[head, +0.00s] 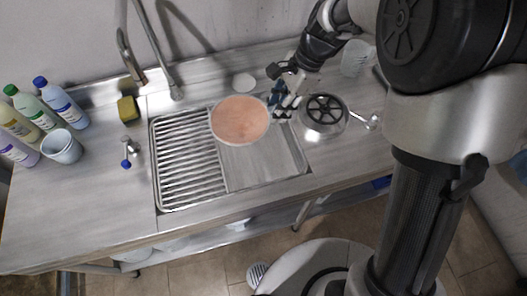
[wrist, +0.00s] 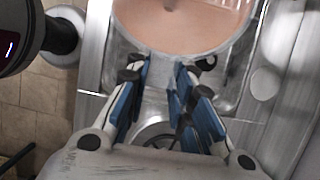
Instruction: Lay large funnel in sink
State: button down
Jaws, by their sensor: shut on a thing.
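The large funnel (head: 240,120), a shallow orange-pink round with a pale rim, is held over the sink (head: 262,172). In the wrist view the funnel (wrist: 185,28) fills the top of the picture, with a small dark spot near its upper edge. My gripper (head: 274,100) is at the funnel's right side. In the wrist view its blue-padded fingers (wrist: 160,80) reach the funnel's near edge and are shut on it; the exact contact is partly hidden. The sink has a slatted rack over its left part and a smooth right part. The funnel's underside is hidden.
A round metal vessel (head: 325,114) with a black spoked top stands right of the sink. Several bottles (head: 60,104), a pale bucket (head: 61,147) and a yellow sponge (head: 128,110) stand left. A clear jar (head: 354,58) stands at back right.

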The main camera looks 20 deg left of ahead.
notch_tip(320, 180, down, 19)
jog(key=b, duration=0.6)
jog(key=shift+s+r, duration=0.15)
jog(key=shift+r, duration=0.05)
jog(key=shift+f, duration=0.6)
jog(key=c, duration=1.4)
grip_release()
